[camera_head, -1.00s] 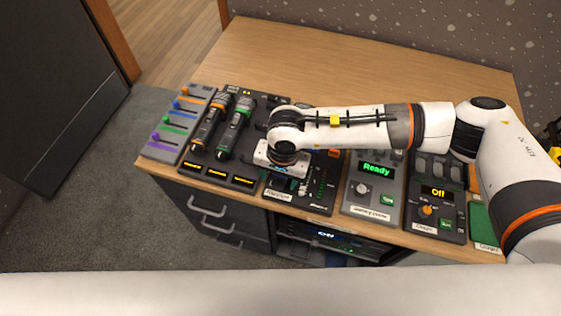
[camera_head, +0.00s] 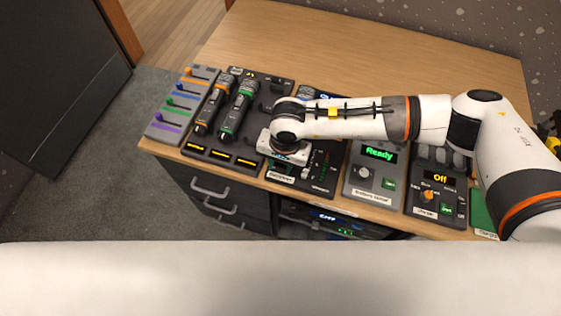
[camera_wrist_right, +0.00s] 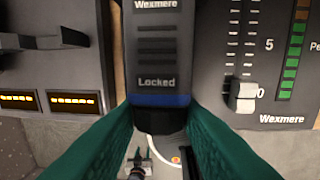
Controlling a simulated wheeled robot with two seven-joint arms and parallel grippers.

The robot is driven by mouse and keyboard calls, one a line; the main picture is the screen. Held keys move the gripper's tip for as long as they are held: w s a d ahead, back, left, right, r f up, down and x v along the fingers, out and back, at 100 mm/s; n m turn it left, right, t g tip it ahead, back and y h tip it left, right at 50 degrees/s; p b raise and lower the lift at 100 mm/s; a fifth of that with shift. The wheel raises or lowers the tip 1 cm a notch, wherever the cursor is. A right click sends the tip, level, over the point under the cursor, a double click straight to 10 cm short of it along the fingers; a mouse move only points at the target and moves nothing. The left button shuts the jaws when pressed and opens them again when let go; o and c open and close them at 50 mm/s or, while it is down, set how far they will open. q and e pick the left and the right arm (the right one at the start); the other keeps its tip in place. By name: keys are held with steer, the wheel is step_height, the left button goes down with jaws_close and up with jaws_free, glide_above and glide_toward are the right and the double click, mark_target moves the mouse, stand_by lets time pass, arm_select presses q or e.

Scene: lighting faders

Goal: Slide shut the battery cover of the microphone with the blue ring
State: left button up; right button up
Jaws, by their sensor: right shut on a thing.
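The microphone with the blue ring (camera_wrist_right: 158,100) is in the right wrist view, dark grey, pointing up the picture. Its back bears a grooved panel (camera_wrist_right: 157,45) with "Wexmere" above and "Locked" (camera_wrist_right: 156,82) below. I cannot tell the cover's edges or whether it is fully closed. My right gripper (camera_wrist_right: 160,112) has green fingers on both sides of the microphone at the blue ring and is shut on it. In the head view my right gripper (camera_head: 288,150) and wrist hide this microphone. My left gripper is not in view.
Microphones with orange (camera_head: 212,106) and green (camera_head: 238,106) rings lie to the left. A colored fader panel (camera_head: 182,102) is at the far left. A white fader knob (camera_wrist_right: 243,97) is close right of my fingers. A "Ready" box (camera_head: 375,172) stands right. The rear desk (camera_head: 380,65) is clear.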

steer(key=shift+w, duration=0.2)
steer(key=shift+w+d+b, duration=0.3)
steer(key=shift+w+b, duration=0.4)
steer(key=shift+w, duration=0.15)
steer(key=shift+w+d+b, duration=0.3)
steer(key=shift+w+b, duration=0.45)
steer(key=shift+w, duration=0.05)
steer(key=shift+w+d+b, duration=0.3)
steer(key=shift+w+b, duration=0.4)
steer(key=shift+w, duration=0.15)
steer(key=o, duration=1)
steer(key=r, duration=0.4)
steer(key=r+b, duration=0.1)
steer(key=r, duration=0.3)
steer(key=d+r+b, duration=0.1)
steer(key=r, duration=0.3)
steer(key=shift+s, duration=0.2)
steer(key=shift+f, duration=0.1)
